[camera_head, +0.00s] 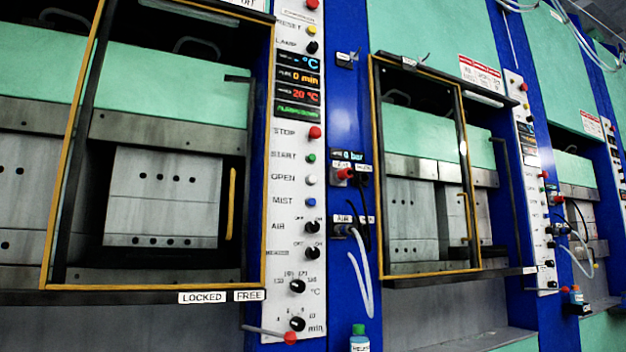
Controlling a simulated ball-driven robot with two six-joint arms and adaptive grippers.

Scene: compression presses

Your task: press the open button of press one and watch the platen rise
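The nearest press fills the left of the head view; no number on it can be read. Its white control panel (283,226) has a column of buttons. The white open button (310,180) sits beside the word OPEN, between the green start button (311,157) and the blue mist button (310,202). Behind the yellow-edged door frame (55,190), a grey block with rows of dark holes (163,195) shows below a grey plate (155,132). I cannot tell whether this plate is the platen. Neither gripper is in view.
A red stop button (315,132) is above start. A red-tipped lever (290,338) sticks out at the panel's foot. A second press (412,215) and a third (577,205) stand to the right. A bottle with a green cap (359,340) stands between the first two, under a hanging hose (364,275).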

